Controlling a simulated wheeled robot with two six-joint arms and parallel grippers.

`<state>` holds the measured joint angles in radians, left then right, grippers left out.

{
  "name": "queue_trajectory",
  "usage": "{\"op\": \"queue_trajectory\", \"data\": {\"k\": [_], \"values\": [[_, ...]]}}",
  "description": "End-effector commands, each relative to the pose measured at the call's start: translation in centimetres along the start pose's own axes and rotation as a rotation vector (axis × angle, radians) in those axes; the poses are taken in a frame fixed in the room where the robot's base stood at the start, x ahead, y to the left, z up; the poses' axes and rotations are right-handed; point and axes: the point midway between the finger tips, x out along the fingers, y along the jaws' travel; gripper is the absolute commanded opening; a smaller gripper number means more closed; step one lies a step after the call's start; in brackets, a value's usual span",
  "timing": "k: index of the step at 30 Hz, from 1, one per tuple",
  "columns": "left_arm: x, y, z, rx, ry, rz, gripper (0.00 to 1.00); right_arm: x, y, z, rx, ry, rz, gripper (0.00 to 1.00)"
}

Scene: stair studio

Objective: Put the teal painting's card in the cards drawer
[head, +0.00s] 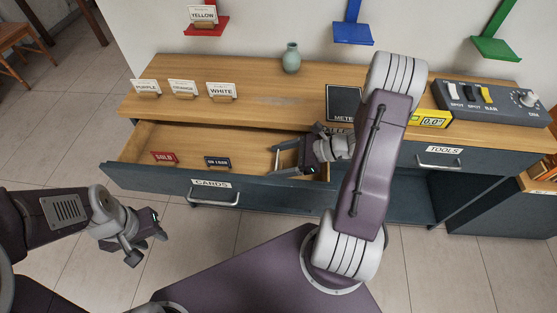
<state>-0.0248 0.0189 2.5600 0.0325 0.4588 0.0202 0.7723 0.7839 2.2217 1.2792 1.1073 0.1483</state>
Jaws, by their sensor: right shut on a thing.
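The cards drawer (130,168), labelled CARDS, is pulled open under the wooden counter. A red SOLD card (164,157) and a dark ON LOAN card (217,162) stand in it. My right gripper (279,160) reaches in at the drawer's right end, low near its front wall. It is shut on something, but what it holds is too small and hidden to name. My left gripper (150,247) is open and empty, in front of the drawer at the left. No teal painting shows, and I cannot make out a card marked teal.
PURPLE (146,88), ORANGE (182,88) and WHITE (221,91) cards stand on the counter beside a teal vase (291,58). A YELLOW card (202,14) sits on a red ledge. Blue (352,34) and green (495,48) ledges are empty. A switch box (490,104) stands right.

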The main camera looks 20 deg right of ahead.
Motion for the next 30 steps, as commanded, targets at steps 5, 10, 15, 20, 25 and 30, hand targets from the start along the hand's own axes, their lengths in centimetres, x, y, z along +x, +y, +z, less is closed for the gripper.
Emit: {"op": "queue_trajectory", "data": {"k": [5, 10, 15, 20, 25, 30], "values": [[0.1, 0.0, 0.0, 0.000, 0.000, 0.000, 0.36, 0.1, 0.0, -0.1, 0.000, 0.000, 0.000, 1.00], [0.0, 0.0, 0.0, 0.000, 0.000, 0.000, 0.36, 0.0, 0.0, 0.0, 0.000, 0.000, 0.000, 1.00], [-1.0, 0.0, -0.1, 0.000, 0.000, 0.000, 0.36, -2.2, -0.2, 0.4, 0.000, 0.001, -0.006, 1.00], [-2.2, 0.0, -0.2, 0.000, 0.000, 0.000, 0.36, -6.6, -0.2, 0.5, 0.000, 0.001, -0.007, 1.00], [-3.1, 0.1, -0.3, 0.000, 0.000, 0.000, 0.36, -10.3, -0.1, 0.3, 0.000, 0.002, -0.004, 1.00], [-3.3, 0.1, -0.3, 0.000, 0.000, 0.000, 0.36, -11.9, -0.1, 0.2, 0.001, 0.000, -0.002, 1.00]]}}
